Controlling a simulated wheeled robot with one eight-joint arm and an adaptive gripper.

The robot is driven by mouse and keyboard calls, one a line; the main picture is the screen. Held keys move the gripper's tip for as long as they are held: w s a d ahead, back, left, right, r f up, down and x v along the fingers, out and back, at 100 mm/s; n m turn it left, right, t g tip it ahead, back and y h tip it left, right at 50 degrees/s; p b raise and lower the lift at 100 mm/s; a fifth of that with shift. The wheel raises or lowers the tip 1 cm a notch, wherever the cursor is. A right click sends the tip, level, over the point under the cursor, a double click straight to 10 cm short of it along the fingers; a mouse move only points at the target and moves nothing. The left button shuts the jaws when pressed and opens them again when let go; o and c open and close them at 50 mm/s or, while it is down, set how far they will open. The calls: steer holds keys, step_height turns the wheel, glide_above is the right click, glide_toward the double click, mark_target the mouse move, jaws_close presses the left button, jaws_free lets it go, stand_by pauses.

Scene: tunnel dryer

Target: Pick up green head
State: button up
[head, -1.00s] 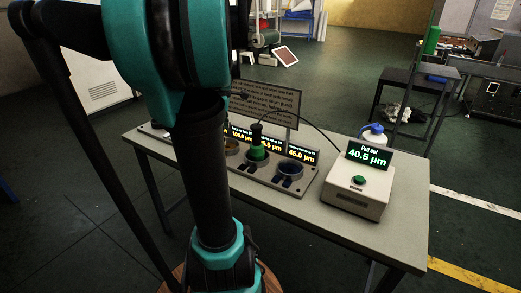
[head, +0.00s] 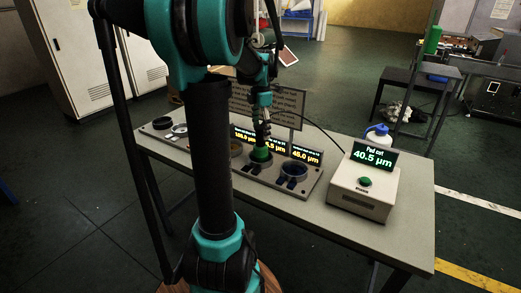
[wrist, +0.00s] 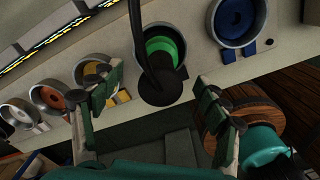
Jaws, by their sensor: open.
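The green head (head: 261,155) sits in its round holder on the rack on the table. In the wrist view the green head (wrist: 163,44) shows as a green ring with a black stem and a cable rising from it, inside a grey cup. My gripper (head: 262,118) is over the green head in the head view and partly hides its stem. In the wrist view my gripper (wrist: 155,90) is open, with one finger on each side of the black stem. I cannot tell whether the fingers touch it.
Beside it on the rack are a blue-ringed cup (wrist: 235,20), a yellow one (wrist: 96,70) and an orange one (wrist: 50,97). A white box with a green button (head: 364,190) stands to the right. A sign (head: 290,105) stands behind the rack.

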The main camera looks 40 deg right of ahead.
mark_target(261, 146)
steer(key=shift+a+f, duration=0.15)
steer(key=shift+f, duration=3.85)
jaws_close()
